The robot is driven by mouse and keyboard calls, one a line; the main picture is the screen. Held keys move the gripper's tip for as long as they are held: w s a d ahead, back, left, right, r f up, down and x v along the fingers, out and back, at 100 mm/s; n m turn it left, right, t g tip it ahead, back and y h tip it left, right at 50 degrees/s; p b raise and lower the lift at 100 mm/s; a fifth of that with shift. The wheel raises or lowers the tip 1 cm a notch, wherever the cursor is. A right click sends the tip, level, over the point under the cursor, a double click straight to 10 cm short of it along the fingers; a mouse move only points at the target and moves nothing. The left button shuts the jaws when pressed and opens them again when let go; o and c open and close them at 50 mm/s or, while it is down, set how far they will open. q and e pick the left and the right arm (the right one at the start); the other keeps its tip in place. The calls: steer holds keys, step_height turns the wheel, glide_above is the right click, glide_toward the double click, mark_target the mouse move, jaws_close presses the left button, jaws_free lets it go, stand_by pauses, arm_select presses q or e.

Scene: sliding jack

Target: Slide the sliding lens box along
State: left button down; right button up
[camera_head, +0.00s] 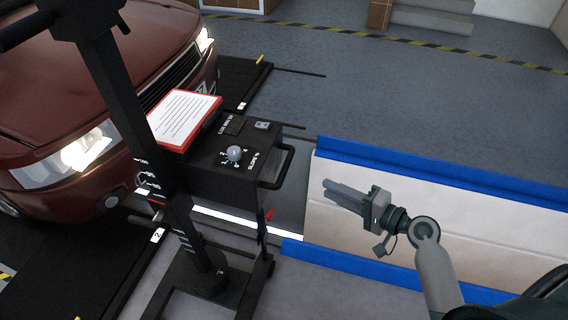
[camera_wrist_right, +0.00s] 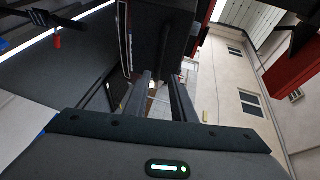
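The lens box (camera_head: 228,160) is a black box with a grey knob and a dark side handle (camera_head: 284,168). It is mounted on a black upright post (camera_head: 125,110) with a wheeled base. My right gripper (camera_head: 326,189) is to the right of the handle and apart from it, pointing left. In the right wrist view, its two fingers (camera_wrist_right: 162,78) are apart with nothing seen between them. A dark body, probably the lens box (camera_wrist_right: 160,35), is ahead of them. My left gripper is not in view.
A red car (camera_head: 110,60) with lit headlights stands at the left. A white barrier with blue edges (camera_head: 440,210) is behind my right arm. A red lever (camera_head: 268,214) is low by the stand. Grey floor is open behind.

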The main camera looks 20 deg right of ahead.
mark_target(285, 168)
steer(key=shift+w, duration=0.15)
steer(key=shift+p+x, duration=2.35)
steer(key=shift+x, duration=6.25)
steer(key=shift+f, duration=0.1)
jaws_close()
